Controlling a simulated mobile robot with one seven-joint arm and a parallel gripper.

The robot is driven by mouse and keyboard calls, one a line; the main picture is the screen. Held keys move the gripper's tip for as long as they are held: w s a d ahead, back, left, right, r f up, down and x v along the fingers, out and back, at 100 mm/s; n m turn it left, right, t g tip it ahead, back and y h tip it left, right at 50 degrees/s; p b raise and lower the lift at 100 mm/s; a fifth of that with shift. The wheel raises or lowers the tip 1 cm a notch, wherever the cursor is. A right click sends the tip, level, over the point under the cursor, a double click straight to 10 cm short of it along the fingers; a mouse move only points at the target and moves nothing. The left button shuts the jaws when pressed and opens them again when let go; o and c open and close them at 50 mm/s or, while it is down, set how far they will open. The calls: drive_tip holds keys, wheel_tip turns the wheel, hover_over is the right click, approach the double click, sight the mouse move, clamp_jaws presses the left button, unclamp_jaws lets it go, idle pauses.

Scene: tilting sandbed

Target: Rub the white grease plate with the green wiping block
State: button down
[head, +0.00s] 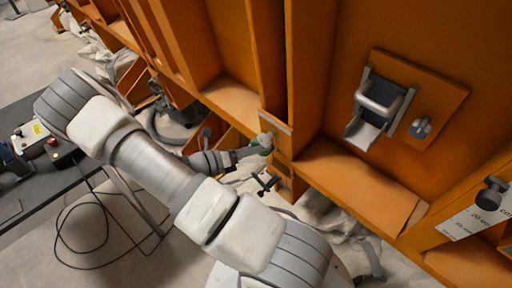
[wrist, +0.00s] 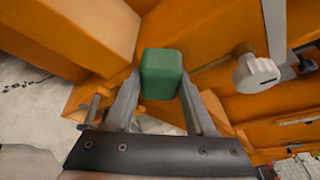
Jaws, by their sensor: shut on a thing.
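My gripper (wrist: 160,78) is shut on the green wiping block (wrist: 163,68), which sits upright between the two fingers in the wrist view. In the head view, my gripper (head: 248,153) reaches to an orange post, and a small bit of the green block (head: 263,151) shows at its tip. The block is close to the orange frame; I cannot tell whether it touches. I cannot clearly make out the white grease plate in either view.
A pale knob (wrist: 257,73) sticks out right of the block. Orange ribs and ledges (head: 350,175) surround my gripper closely. A latch (head: 378,108) is on the panel to the right. A dark table (head: 40,150) with a control box stands at left.

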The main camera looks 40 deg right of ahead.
sight(284, 155)
drive_tip(key=shift+s+d+p, duration=0.15)
drive_tip(key=shift+s+p, duration=0.3)
drive_tip(key=shift+s, duration=1.6)
drive_tip(key=shift+s+d+p, duration=0.15)
drive_tip(key=shift+s+p, duration=0.25)
drive_tip(key=shift+s, duration=1.6)
drive_tip(key=shift+w, duration=1.15)
drive_tip(key=shift+w+a, duration=0.25)
drive_tip(key=shift+w, duration=1.3)
drive_tip(key=shift+w+a, duration=0.2)
drive_tip(key=shift+w, duration=1.3)
drive_tip(key=a+f, duration=0.1)
drive_tip(key=a, duration=0.5)
drive_tip(key=shift+s, duration=0.3)
drive_tip(key=shift+a, duration=0.1)
drive_tip(key=shift+s+a+f, duration=0.1)
drive_tip(key=shift+a+f, duration=0.05)
drive_tip(key=shift+a, duration=0.55)
drive_tip(key=shift+a+f, duration=0.15)
drive_tip(key=shift+a, duration=0.5)
